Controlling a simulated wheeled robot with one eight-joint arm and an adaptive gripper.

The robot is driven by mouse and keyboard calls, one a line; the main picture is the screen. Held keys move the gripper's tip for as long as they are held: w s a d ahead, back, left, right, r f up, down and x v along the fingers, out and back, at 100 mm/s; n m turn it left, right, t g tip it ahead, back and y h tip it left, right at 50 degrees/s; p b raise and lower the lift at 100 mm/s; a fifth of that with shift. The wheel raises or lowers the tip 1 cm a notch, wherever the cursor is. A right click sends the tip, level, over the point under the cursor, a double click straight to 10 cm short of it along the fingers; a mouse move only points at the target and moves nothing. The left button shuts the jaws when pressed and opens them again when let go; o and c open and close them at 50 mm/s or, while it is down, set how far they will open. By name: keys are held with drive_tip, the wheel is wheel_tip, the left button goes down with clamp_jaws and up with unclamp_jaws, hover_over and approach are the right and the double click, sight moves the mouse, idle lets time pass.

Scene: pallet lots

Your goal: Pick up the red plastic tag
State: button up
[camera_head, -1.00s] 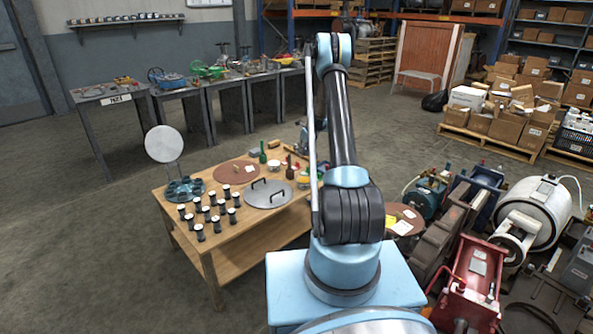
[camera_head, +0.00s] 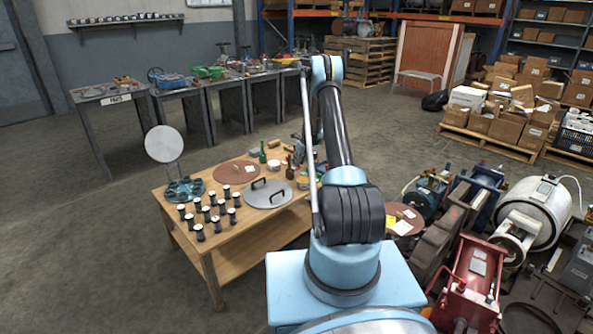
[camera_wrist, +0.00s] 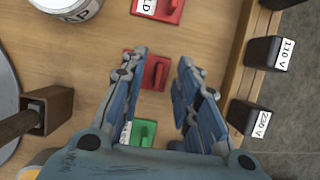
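In the wrist view, one red plastic tag (camera_wrist: 155,73) lies on the wooden table below and between my fingers, partly covered by the left finger. A second red tag (camera_wrist: 158,9) with a white label lies beyond the fingertips, cut by the top edge. A green tag (camera_wrist: 140,133) lies nearer the palm, partly covered by the left finger. My gripper (camera_wrist: 164,60) is open, with nothing held between its fingers. In the head view my arm hides much of that table end, and I cannot make out the tags there.
Black blocks labelled 110 V (camera_wrist: 269,54) and 230 V (camera_wrist: 250,118) sit by the table's edge at right. A brown block with a handle (camera_wrist: 45,110) and a white container (camera_wrist: 68,7) are at left. The wooden table (camera_head: 225,255) also holds several black-and-white cylinders (camera_head: 208,215).

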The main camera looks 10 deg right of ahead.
drive_tip(key=shift+f, duration=0.15)
clamp_jaws()
